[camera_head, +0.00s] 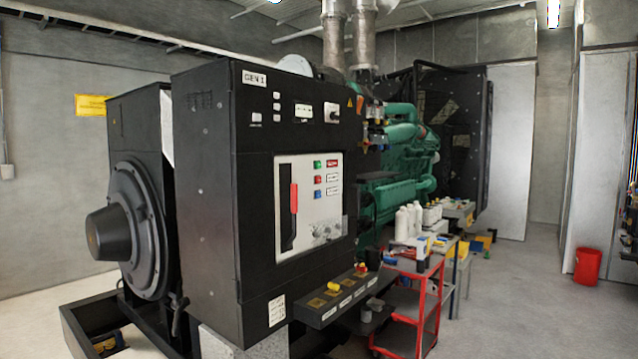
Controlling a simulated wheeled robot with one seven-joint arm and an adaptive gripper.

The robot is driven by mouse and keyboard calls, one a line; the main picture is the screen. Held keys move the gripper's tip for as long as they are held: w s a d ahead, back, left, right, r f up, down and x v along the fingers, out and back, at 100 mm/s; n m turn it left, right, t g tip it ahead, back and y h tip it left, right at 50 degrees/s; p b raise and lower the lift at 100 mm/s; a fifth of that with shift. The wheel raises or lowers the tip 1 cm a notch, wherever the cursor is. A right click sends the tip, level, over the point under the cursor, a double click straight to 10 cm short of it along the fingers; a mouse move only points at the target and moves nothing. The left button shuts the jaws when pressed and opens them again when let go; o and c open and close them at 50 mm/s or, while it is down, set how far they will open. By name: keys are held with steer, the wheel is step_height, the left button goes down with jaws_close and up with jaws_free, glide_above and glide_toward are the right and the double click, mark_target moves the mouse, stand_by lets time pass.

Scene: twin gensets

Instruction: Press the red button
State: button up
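A small red button (317,180) sits on the light panel (330,215) in the front of the black generator cabinet (205,190), which is labelled GEN 1. A green button (317,164) is just above it and a blue button (317,195) just below. Small labels stand to the right of the buttons. A long red handle (293,197) in a black slot is to their left. The red button looks small here, and I cannot tell whether it is pressed. My gripper is not in view.
A black ledge (318,318) with a yellow knob (333,287) and a red knob (361,267) juts out below the panel. A red cart (411,270) with bottles stands right of it. A red bin (587,267) is far right. Grey floor (520,310) is clear at lower right.

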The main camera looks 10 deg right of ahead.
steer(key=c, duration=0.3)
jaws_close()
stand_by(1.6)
